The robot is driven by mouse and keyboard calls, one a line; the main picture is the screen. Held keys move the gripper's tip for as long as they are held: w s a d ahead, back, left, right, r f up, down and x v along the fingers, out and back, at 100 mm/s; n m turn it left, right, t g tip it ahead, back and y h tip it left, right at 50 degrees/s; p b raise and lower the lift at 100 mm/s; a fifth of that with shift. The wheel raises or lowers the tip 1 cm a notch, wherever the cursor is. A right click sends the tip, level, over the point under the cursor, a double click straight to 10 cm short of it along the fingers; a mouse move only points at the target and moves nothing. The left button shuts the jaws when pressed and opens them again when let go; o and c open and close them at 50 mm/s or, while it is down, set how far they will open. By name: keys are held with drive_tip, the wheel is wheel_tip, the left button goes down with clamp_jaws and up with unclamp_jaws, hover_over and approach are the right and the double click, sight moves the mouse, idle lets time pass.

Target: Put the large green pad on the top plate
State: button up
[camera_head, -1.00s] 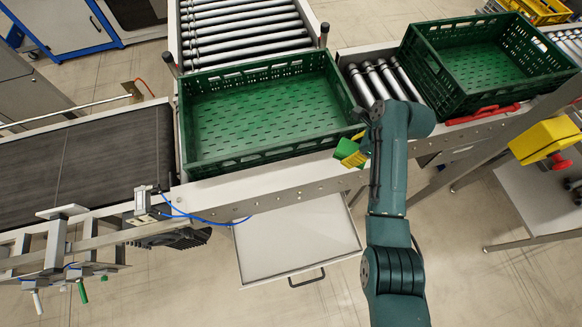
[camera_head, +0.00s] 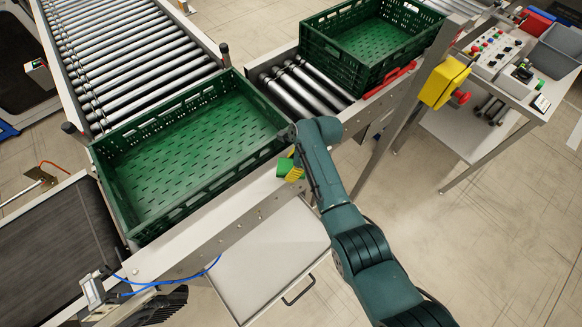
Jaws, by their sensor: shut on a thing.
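My gripper (camera_head: 296,173) is at the end of my dark green arm, over the conveyor's front rail by the near right corner of the large green crate. It is shut on a small-looking green piece (camera_head: 284,167), which I take to be the large green pad; the gripper and arm partly hide it. The pad is outside the crate. I cannot make out the top plate in this view.
The empty green crate (camera_head: 120,205) lies left of my gripper. A second green crate (camera_head: 329,54) stands at the back, beyond bare rollers (camera_head: 304,88). A yellow box with a red button (camera_head: 443,82) and a control table (camera_head: 467,135) are at right. An open drawer (camera_head: 262,270) is below.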

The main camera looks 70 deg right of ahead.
drive_tip(key=shift+f, duration=0.2)
drive_tip(key=o, duration=1.1)
drive_tip(key=shift+o, duration=0.2)
drive_tip(key=shift+r, duration=0.1)
drive_tip(key=p+v, duration=0.1)
drive_tip(key=v, duration=1.1)
drive_tip(key=shift+w+r, duration=0.1)
drive_tip(key=shift+r, duration=0.05)
